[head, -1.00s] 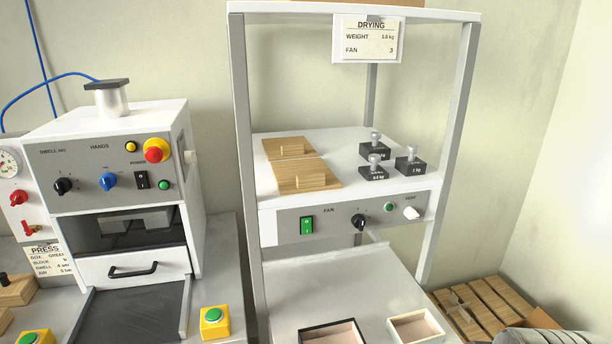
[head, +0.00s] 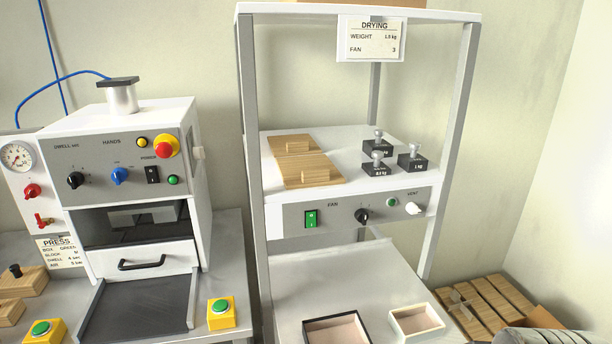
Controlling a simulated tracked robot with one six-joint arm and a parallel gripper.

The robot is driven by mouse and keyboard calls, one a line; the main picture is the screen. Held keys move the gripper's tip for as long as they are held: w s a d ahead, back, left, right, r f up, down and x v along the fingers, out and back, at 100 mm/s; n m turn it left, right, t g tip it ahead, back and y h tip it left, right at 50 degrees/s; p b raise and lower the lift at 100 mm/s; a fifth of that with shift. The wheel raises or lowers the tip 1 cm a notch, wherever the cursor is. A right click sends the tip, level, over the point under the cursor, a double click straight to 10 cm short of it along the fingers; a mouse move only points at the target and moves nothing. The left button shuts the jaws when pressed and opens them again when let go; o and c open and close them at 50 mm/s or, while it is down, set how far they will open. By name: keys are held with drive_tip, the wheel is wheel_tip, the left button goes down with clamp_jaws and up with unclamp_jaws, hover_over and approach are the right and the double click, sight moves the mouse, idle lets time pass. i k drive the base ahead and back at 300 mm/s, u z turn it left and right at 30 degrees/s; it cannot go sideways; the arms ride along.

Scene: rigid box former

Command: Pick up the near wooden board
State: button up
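Two wooden boards with small raised handles lie flat on the white drying shelf in the head view. The near wooden board (head: 313,171) lies toward the shelf's front left. The far wooden board (head: 284,143) lies right behind it; I cannot tell if their edges touch. My gripper is not visible; a dark grey ribbed part, perhaps mine, shows at the bottom right corner.
Several dark weights (head: 379,163) with metal knobs stand right of the boards on the shelf (head: 350,147). Below are two open boxes (head: 336,332). The press (head: 125,165) stands left. Wooden slats (head: 485,300) lie lower right.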

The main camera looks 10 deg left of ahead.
sight(312, 171)
drive_tip(key=u, duration=0.3)
drive_tip(key=k, duration=0.7)
drive_tip(key=u, duration=0.55)
drive_tip(key=k, duration=0.55)
drive_tip(key=u, duration=0.8)
drive_tip(key=i, duration=1.75)
drive_tip(key=z, duration=0.6)
drive_tip(key=i, duration=0.6)
drive_tip(key=z, duration=0.7)
